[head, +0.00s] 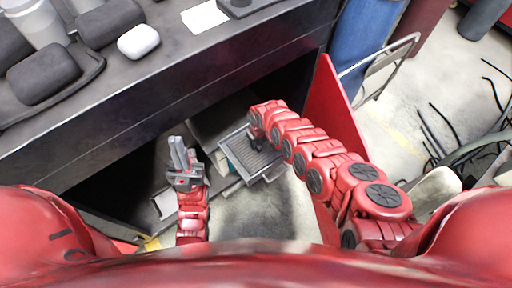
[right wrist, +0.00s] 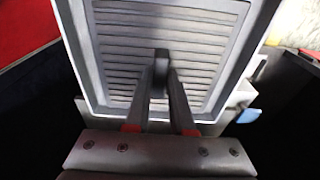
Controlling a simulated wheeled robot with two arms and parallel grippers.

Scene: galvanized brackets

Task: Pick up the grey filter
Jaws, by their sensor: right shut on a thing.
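The grey filter (head: 241,160) is a framed, slatted panel below the bench, low in front of me in the head view. It fills much of the right wrist view (right wrist: 215,55), with its pale frame around ridged slats. My right gripper (head: 257,143) is over the filter, its tips partly hidden by the arm. In the right wrist view the fingers (right wrist: 161,62) come together on a small dark part at the filter's middle. My left gripper (head: 181,150) is to the left of the filter, away from it, with its fingers apart and nothing between them.
A dark workbench (head: 190,75) crosses the head view, with a dark space beneath it. A white rounded object (head: 138,41) and dark trays lie on top. A red panel (head: 338,125) stands right of the filter, close to my right arm. Black cables (head: 440,125) lie farther right.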

